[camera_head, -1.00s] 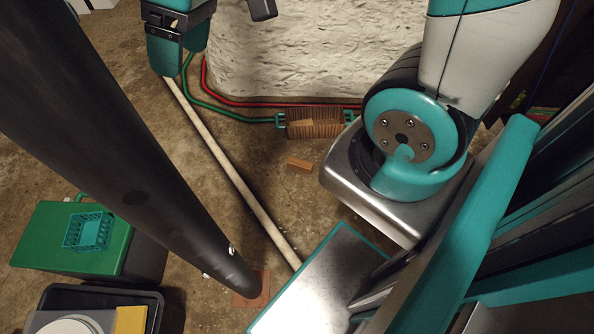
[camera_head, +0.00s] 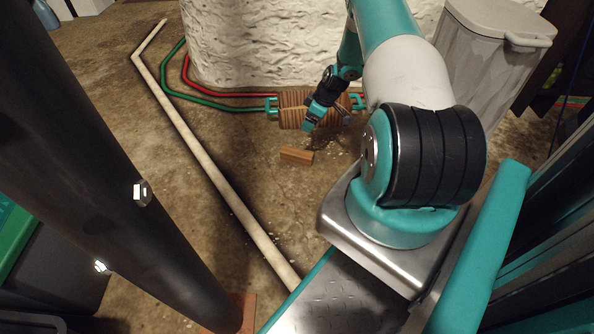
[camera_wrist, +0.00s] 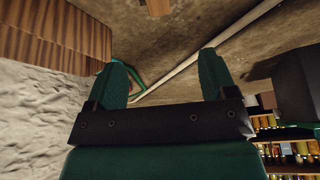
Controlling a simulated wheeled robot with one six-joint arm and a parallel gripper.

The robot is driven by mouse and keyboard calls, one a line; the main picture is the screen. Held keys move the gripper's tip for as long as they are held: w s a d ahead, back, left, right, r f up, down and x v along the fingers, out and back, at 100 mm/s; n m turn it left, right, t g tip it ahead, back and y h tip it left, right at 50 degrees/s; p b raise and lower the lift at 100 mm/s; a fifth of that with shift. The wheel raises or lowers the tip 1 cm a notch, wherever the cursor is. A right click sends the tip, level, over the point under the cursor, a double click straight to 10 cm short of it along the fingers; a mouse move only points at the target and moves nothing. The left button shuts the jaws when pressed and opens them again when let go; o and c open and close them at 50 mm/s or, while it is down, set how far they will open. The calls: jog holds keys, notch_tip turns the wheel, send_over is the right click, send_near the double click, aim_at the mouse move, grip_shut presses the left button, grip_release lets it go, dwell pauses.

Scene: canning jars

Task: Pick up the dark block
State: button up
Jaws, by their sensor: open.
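A small brown wooden block (camera_head: 297,155) lies on the bare floor in the head view, in front of a slatted basket. It is the only loose block I see there; it looks mid-brown. A brown piece, likely the same block (camera_wrist: 158,7), is cut off at the top edge of the wrist view. My gripper (camera_head: 307,127) points downward beside the basket, just beyond the block in the head picture and apart from it. In the wrist view my gripper (camera_wrist: 161,72) has its two green fingers wide apart, with nothing between them.
The slatted basket (camera_head: 292,108) with teal handles stands against a rough white wall (camera_head: 240,45). Red and green hoses run along the wall. A pale pipe (camera_head: 205,165) crosses the floor at left. A grey bin (camera_head: 480,55) stands at right. Floor around the block is clear.

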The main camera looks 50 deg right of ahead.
jog(key=b, duration=0.1)
send_near(298, 152)
jog(key=b+x, duration=0.5)
jog(key=b, duration=0.2)
jog(key=shift+d+f, duration=0.15)
jog(key=shift+f, duration=0.35)
jog(key=b+x, duration=0.5)
jog(key=shift+w+a+f, duration=0.15)
jog(key=shift+a+f, duration=0.05)
jog(key=shift+a, duration=0.05)
jog(key=shift+r, duration=0.15)
jog(key=c, duration=1.1)
jog(key=shift+o, duration=0.2)
jog(key=shift+r, duration=0.1)
